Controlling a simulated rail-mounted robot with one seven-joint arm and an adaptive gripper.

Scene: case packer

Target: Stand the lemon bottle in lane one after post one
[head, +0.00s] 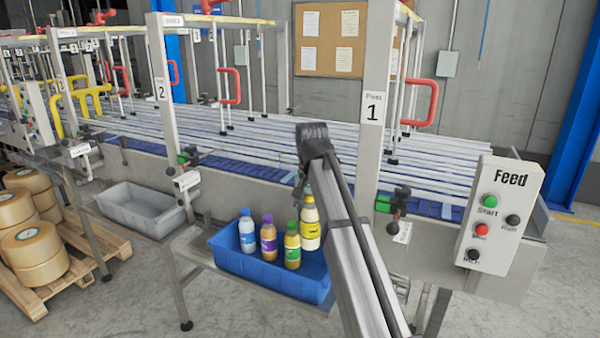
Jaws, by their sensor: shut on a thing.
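The lemon bottle (310,228), yellow with a pale cap, is upright at the right end of the blue crate's row of bottles. It sits higher than its neighbours and looks lifted. My gripper (303,190) is shut on its top; my arm partly hides the fingers. Post one (373,108), a grey upright labelled 1, stands to the right of my gripper at the conveyor's near side. The conveyor lanes (440,160), divided by pale rails over a blue belt, run behind it. I cannot read which lane is lane one.
The blue crate (232,262) also holds a blue-white, a purple-labelled and a green-capped bottle. A grey bin (140,208) is to the left. Post two (163,90), red handles (420,103) and the Feed panel (503,215) stand along the conveyor. Tape rolls (33,247) lie on a pallet.

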